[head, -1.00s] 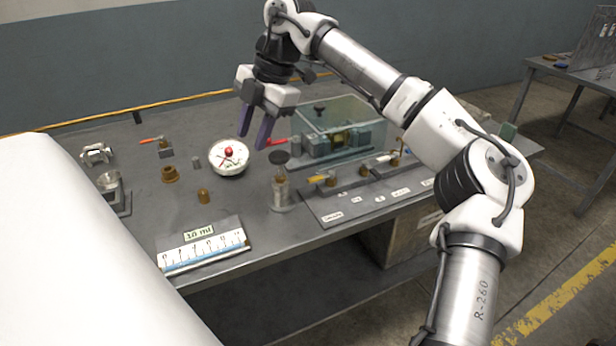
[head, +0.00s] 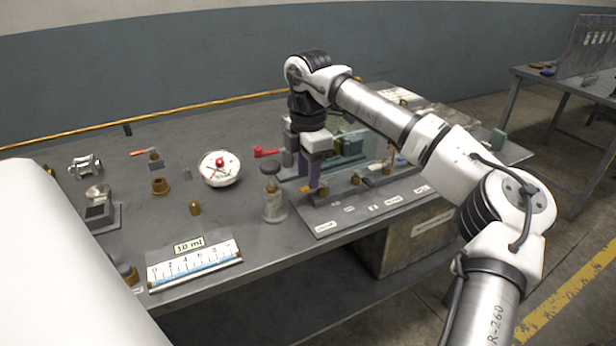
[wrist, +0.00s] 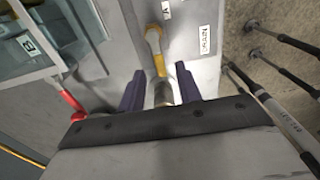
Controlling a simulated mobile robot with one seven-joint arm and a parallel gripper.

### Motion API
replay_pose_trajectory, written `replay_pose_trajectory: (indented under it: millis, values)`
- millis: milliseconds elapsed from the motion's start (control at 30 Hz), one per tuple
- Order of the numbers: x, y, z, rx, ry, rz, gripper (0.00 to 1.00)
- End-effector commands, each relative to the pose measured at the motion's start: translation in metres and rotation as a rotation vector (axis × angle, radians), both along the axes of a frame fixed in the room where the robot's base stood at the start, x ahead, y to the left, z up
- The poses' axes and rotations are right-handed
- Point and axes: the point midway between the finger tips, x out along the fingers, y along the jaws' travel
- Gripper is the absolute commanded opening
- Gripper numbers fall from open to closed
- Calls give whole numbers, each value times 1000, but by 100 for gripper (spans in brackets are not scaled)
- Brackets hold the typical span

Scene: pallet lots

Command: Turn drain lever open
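The drain lever is a yellow handle on a brass-coloured valve; the lever (wrist: 154,42) points away from my gripper in the wrist view, beside a white DRAIN label (wrist: 204,40). In the head view a little of the yellow lever (head: 306,188) shows beside my fingers. My gripper (wrist: 160,88) points down over the valve. Its two purple fingers are apart, one on each side of the valve end (wrist: 162,93). Whether they touch it I cannot tell.
A red handle (wrist: 72,104) lies left of my fingers in the wrist view. A clear-covered box (head: 350,140) stands close behind my gripper. A glass jar with a dark knob (head: 273,200) stands just left.

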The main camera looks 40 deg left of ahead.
Motion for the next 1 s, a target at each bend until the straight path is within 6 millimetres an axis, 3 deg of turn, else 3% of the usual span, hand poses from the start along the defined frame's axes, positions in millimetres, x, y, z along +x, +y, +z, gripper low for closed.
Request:
replay_pose_trajectory:
  millis: [200, 500, 767, 1000]
  values:
    - [0, 0, -17, 1, 0, 1, 34]
    - [0, 0, -20, 1, 0, 1, 34]
    - [0, 0, -19, 1, 0, 1, 0]
    - [0, 0, -19, 1, 0, 7, 0]
